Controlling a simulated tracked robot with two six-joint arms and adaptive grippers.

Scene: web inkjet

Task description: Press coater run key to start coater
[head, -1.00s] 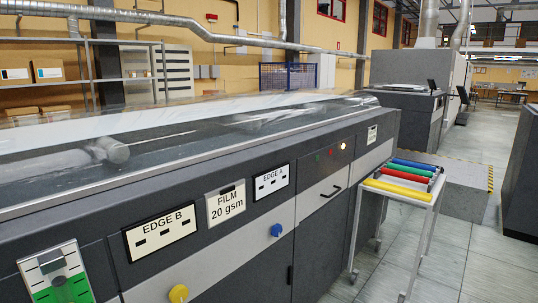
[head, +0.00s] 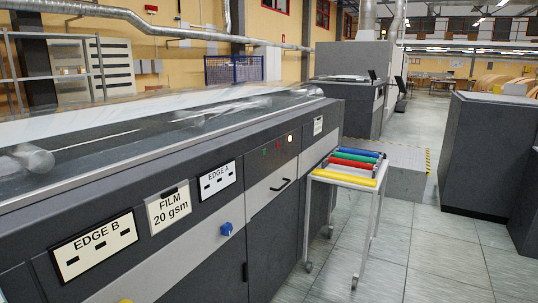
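The coater (head: 130,192) is a long dark grey machine with a light band along its front and a clear cover on top. A small row of keys or lamps is on its front near the far end: a green one (head: 264,151), a red one (head: 278,147) and a lit white one (head: 290,139). Their labels are too small to read, so I cannot tell which is the run key. Plates on the front read EDGE B (head: 94,246), FILM 20 gsm (head: 168,207) and EDGE A (head: 216,180).
A wheeled cart (head: 345,178) with several coloured rollers stands close by the coater's far end. A blue knob (head: 226,229) sticks out of the coater front. Grey cabinets (head: 487,155) stand at right. The tiled floor (head: 430,250) between is clear.

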